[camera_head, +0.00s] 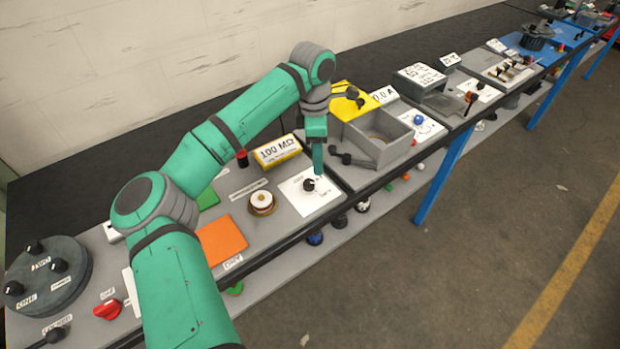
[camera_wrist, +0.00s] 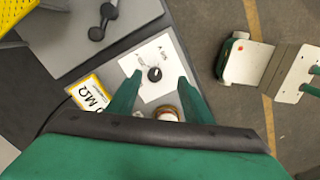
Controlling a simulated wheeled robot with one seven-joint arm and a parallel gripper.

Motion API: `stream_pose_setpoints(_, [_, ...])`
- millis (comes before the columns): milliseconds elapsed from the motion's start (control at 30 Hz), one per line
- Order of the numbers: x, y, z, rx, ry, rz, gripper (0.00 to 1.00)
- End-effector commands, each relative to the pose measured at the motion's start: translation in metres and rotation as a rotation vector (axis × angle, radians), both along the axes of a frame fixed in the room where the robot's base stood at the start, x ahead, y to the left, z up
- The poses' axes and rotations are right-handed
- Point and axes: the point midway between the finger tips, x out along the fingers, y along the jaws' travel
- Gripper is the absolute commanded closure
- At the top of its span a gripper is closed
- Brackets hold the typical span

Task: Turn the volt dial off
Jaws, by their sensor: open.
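A black dial (camera_head: 309,185) sits on a white plate (camera_head: 322,201) on the bench, below the 100 MΩ sign. In the wrist view the dial (camera_wrist: 154,73) shows a light pointer mark, and small lettering on the plate is too small to read surely. My gripper (camera_head: 317,160) hangs just above and behind the dial, pointing down. In the wrist view its two green fingers (camera_wrist: 158,90) are apart, one on each side of the plate, with the dial a little beyond them. The gripper is empty and does not appear to touch the dial.
A yellow-framed 100 MΩ sign (camera_head: 277,151) stands behind the plate. A round white and brown spool (camera_head: 262,202) and an orange square (camera_head: 222,241) lie to the left.

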Motion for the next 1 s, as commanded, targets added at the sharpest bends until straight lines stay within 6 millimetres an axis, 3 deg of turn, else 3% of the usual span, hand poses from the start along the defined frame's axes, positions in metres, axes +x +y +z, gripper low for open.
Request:
stream_pose_setpoints(100, [0.005, 0.018, 0.006, 0.051, -0.011, 0.012, 0.54])
stream_pose_setpoints(233, [0.006, 0.021, -0.001, 0.061, -0.012, 0.015, 0.54])
stream_pose_setpoints(700, [0.005, 0.02, -0.077, 0.057, -0.011, 0.014, 0.54])
stream_pose_setpoints(1000, [0.006, 0.02, -0.099, 0.058, -0.013, 0.014, 0.54])
